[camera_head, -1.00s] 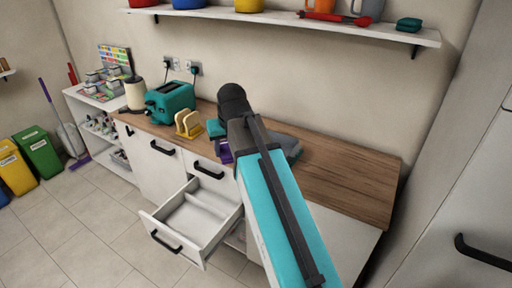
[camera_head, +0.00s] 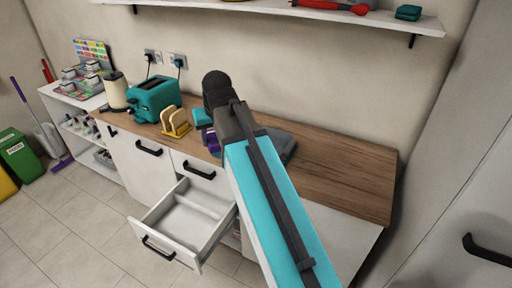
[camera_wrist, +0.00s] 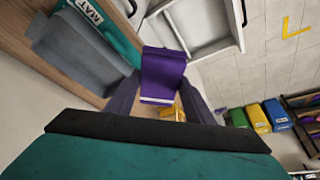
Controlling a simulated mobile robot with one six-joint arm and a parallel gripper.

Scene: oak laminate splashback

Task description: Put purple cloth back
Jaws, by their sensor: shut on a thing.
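The purple cloth (camera_wrist: 163,72) is a folded block with a pale edge, held between the two dark fingers of my gripper (camera_wrist: 160,98) in the wrist view. In the head view only a small part of the cloth (camera_head: 212,143) shows beside my arm, near the counter's front edge. My gripper is shut on it; the fingertips are mostly hidden behind my arm in the head view. An open white drawer (camera_head: 153,218) with a divider stands below and left of the cloth. I see nothing lying in it.
A grey holder with a teal strip marked MAT (camera_wrist: 80,50) sits on the wooden counter (camera_head: 345,180). A yellow toast rack (camera_head: 175,132) and a teal toaster (camera_head: 153,98) stand to the left. The counter's right part is clear. A wall shelf (camera_head: 300,12) runs above.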

